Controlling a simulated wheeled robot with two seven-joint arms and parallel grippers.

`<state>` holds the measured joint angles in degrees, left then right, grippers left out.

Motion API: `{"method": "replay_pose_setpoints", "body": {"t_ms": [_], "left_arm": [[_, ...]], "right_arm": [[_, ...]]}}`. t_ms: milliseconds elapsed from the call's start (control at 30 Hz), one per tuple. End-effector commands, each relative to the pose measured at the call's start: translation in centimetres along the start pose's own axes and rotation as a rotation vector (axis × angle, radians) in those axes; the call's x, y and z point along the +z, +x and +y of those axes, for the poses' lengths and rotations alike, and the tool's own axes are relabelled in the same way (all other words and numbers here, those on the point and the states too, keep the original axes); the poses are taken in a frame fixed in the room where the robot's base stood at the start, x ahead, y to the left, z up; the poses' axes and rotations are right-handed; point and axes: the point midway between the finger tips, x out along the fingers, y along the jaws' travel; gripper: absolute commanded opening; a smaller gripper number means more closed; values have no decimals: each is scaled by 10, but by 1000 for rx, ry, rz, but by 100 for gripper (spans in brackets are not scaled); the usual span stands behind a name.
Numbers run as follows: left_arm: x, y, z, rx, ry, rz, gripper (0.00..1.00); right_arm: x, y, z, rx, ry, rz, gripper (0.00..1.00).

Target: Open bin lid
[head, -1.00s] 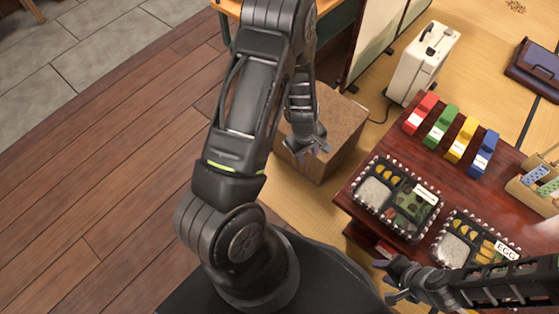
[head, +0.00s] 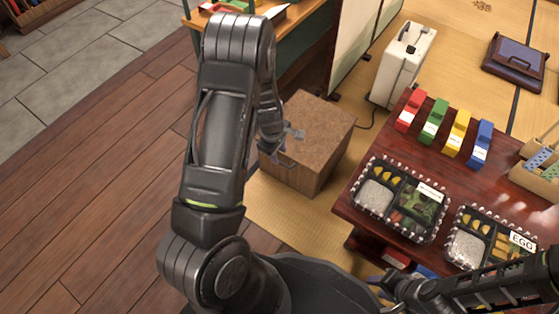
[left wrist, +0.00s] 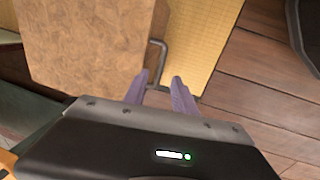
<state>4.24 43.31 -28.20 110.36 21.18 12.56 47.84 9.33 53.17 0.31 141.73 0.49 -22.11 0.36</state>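The bin (head: 312,180) is a brown box on the floor with a mottled tan lid (head: 325,125), which lies flat and closed. A small grey handle (head: 296,131) sticks out at the lid's left side. In the left wrist view the lid (left wrist: 80,40) fills the upper left, and the bent grey handle (left wrist: 160,48) shows at its edge. My left gripper (head: 285,147) is at the bin's left side, beside the handle. In the wrist view its purple fingers (left wrist: 160,80) are apart, with the handle's end just ahead of and between the tips. My right gripper (head: 378,288) is open and empty.
A low dark red table (head: 345,210) stands right of the bin, with bento boxes (head: 375,197) and coloured holders (head: 433,122). A white case (head: 402,70) stands behind. A green-sided shelf (head: 300,45) is close beyond the bin. Wooden floor (head: 90,190) is clear at left.

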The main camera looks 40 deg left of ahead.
Motion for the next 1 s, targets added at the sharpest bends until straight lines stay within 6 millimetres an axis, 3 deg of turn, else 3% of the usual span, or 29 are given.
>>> {"method": "replay_pose_setpoints", "body": {"t_ms": [100, 300, 667, 1000], "left_arm": [[0, 25, -2, -2, 1, -1, 33], [0, 49, -1, -1, 1, -1, 33], [0, 53, 0, 0, 1, -1, 33], [0, 53, 0, 0, 1, -1, 6]], "right_arm": [[0, 15, 5, 0, 1, 4, 36], [-2, 26, 8, 0, 1, 11, 36], [-3, 27, 8, 0, 1, 14, 36], [-3, 27, 8, 0, 1, 14, 36]]}}
